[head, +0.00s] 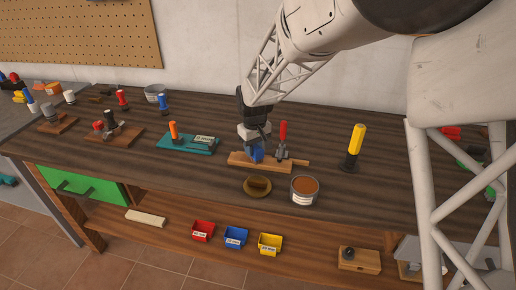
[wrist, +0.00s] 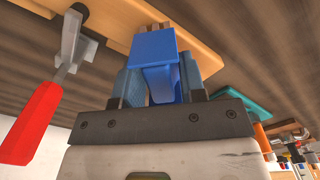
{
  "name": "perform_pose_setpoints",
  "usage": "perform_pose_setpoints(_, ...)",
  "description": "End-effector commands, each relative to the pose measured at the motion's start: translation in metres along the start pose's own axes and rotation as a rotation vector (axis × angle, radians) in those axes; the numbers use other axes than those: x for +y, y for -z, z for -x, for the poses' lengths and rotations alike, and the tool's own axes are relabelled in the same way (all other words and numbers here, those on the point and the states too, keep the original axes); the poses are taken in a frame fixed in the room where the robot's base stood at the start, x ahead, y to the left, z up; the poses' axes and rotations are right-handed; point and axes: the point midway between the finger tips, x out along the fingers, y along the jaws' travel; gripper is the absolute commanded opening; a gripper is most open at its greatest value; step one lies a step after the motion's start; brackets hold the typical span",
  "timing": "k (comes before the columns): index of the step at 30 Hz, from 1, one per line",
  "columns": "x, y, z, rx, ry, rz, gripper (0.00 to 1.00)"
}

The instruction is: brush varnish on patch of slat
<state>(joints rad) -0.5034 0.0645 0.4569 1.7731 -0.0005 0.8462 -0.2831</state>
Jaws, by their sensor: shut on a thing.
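My gripper (head: 257,148) is shut on a blue-handled brush (head: 257,155) above the wooden slat (head: 240,159). In the wrist view the blue brush (wrist: 160,60) sits between my two fingers, its brown bristles pointing at the slat (wrist: 115,20). The bristle tips seem to be at or very near the slat; contact cannot be told. A patch on the slat cannot be made out, partly hidden by gripper and brush. An open can of brown varnish (head: 304,187) stands in front of the slat on the bench.
A red-handled clamp (head: 282,137) stands at the slat, close right of my gripper. A round dish (head: 257,192) with a brown block lies in front. A yellow-handled tool (head: 355,145) stands right. A teal tray (head: 170,145) lies left. The bench (head: 200,175) has bare room front-left.

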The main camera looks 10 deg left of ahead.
Motion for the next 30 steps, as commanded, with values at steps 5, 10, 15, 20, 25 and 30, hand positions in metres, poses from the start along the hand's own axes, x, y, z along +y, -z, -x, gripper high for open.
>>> perform_pose_setpoints(5,-0.001,0.001,-0.001,-0.001,0.0,0.0,0.19)
perform_pose_setpoints(10,-0.001,0.001,-0.001,-0.001,0.0,0.0,0.19)
perform_pose_setpoints(15,0.0,-0.001,-0.001,-0.001,0.0,0.0,0.19)
perform_pose_setpoints(20,0.005,-0.005,-0.001,-0.001,0.0,0.0,0.19)
perform_pose_setpoints(25,0.01,-0.011,0.0,-0.001,0.0,0.0,0.19)
perform_pose_setpoints(30,0.015,-0.015,0.001,0.0,0.0,0.0,0.19)
